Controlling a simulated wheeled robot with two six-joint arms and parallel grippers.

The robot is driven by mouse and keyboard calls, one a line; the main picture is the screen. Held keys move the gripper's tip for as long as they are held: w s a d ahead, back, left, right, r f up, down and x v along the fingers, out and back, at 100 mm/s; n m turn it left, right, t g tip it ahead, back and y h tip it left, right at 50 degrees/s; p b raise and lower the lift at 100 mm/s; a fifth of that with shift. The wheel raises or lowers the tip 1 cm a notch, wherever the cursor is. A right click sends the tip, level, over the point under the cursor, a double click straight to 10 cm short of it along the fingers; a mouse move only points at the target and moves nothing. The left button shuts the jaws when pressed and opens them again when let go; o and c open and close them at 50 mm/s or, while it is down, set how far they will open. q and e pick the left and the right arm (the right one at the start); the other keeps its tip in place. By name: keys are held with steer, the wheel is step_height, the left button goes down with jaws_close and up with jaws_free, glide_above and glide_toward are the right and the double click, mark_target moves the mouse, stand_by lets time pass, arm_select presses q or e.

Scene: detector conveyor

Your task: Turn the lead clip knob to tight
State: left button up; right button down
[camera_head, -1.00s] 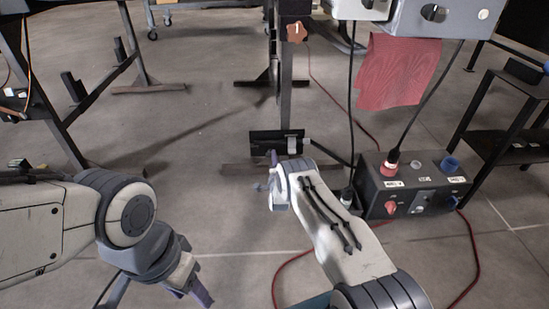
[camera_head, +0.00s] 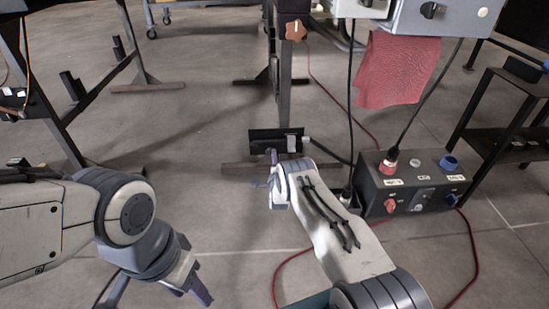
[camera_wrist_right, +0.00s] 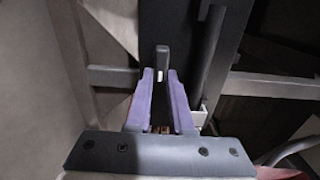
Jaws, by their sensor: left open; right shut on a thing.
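A small grey knob-like piece (camera_wrist_right: 162,59) stands upright at the fingertips of my right gripper (camera_wrist_right: 160,76) in the right wrist view. The purple fingers are shut on it, with its upper end showing beyond the tips. In the head view my right gripper (camera_head: 272,168) is low in the middle, in front of a black plate with a light grey block (camera_head: 291,144); the grasp itself is too small to see there. My left gripper (camera_head: 197,288) is open and empty over the floor at the lower left. No tight mark is readable.
A black control box (camera_head: 416,190) with red and blue connectors stands right of my right arm. A brown star knob (camera_head: 296,30) is on the post above. A red cloth (camera_head: 397,70) and black cables hang nearby. A red cable (camera_head: 290,265) crosses the floor.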

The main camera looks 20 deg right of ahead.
steer(key=c, duration=0.8)
jaws_free()
steer(key=p+v, duration=0.7)
steer(key=v, duration=0.3)
steer(key=shift+s, duration=0.3)
